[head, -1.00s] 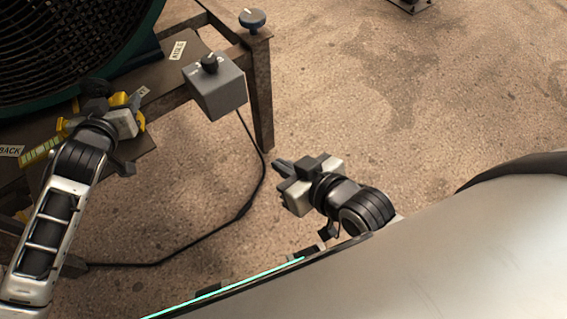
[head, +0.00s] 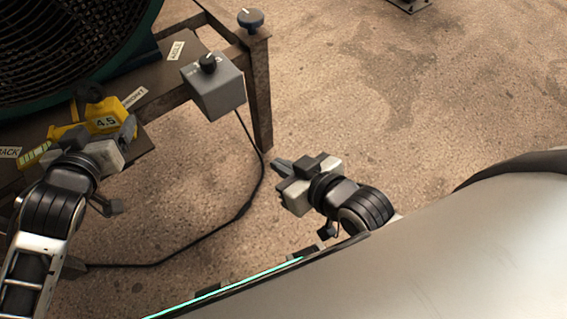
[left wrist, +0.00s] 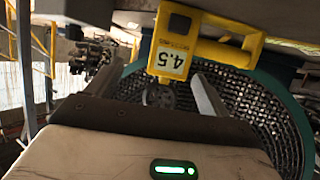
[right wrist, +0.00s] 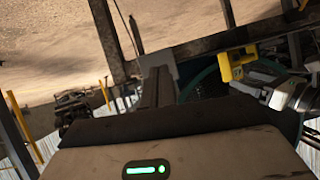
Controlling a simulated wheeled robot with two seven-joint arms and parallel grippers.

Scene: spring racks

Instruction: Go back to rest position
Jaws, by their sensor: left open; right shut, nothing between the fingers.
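My left gripper (head: 100,136) is open, at the near edge of the rack table in the head view. A yellow tool (head: 103,116) with a "4.5" label lies on the table just beyond its fingers. The left wrist view shows the yellow tool (left wrist: 190,45) ahead of the spread, empty fingers (left wrist: 158,88). In the head view they look close to the tool; I cannot tell whether they touch it. My right gripper (head: 284,166) is shut and empty above the floor, right of the table. Its closed fingers (right wrist: 157,84) show in the right wrist view.
A large round fan-like unit (head: 60,50) stands on the rack table (head: 168,78). A grey box with a black knob (head: 216,90) sits at the table's right side, its black cable (head: 254,190) trailing over the floor. Open floor (head: 380,110) lies to the right.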

